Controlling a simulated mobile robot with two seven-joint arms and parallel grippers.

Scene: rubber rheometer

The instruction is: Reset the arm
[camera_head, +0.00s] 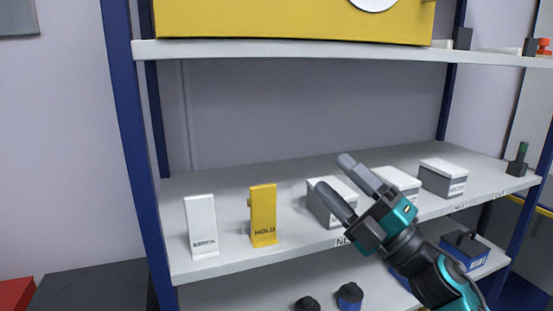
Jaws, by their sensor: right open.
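My right gripper (335,177) comes in from the lower right on a black and teal arm. Its two grey fingers are apart with nothing between them. It is in front of the middle shelf (285,190) and overlaps the grey boxes with white lids in the picture. I cannot tell whether it touches any of them. My left gripper is not in view.
A white stand (201,226) and a yellow "HOLD" stand (263,216) are on the shelf's left part. Grey boxes (443,178) line its right part. Blue posts (127,130) frame the shelving. A yellow case (270,18) sits above. Dark knobs (349,296) show below.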

